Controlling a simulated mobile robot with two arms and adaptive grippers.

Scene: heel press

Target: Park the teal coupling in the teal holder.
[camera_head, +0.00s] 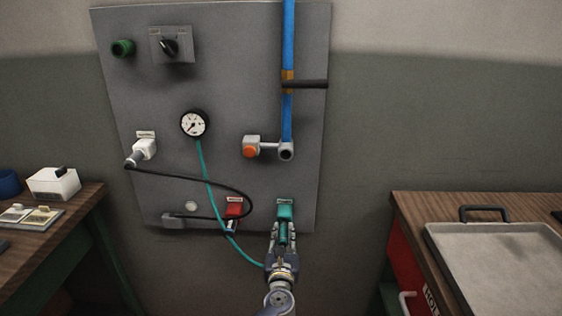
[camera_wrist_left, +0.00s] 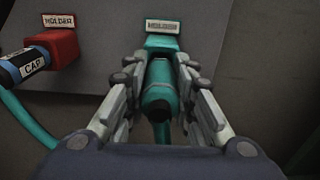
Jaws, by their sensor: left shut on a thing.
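The teal holder (camera_head: 285,208) is mounted low on the grey panel, near its right edge. It also shows in the left wrist view (camera_wrist_left: 162,42) under a label plate. My left gripper (camera_head: 283,240) is just below and in front of it, shut on the teal coupling (camera_wrist_left: 158,88). The coupling also shows in the head view (camera_head: 283,232). It lines up with the holder in both views. I cannot tell whether its far end is inside the holder. A teal hose (camera_head: 209,185) runs from the gauge down to the gripper. My right gripper is not in view.
A black cable (camera_head: 190,174) loops nearby. A blue pipe (camera_head: 288,60) and orange button (camera_head: 250,147) are above. A wooden bench (camera_head: 405,215) with a metal tray (camera_head: 436,240) stands right.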

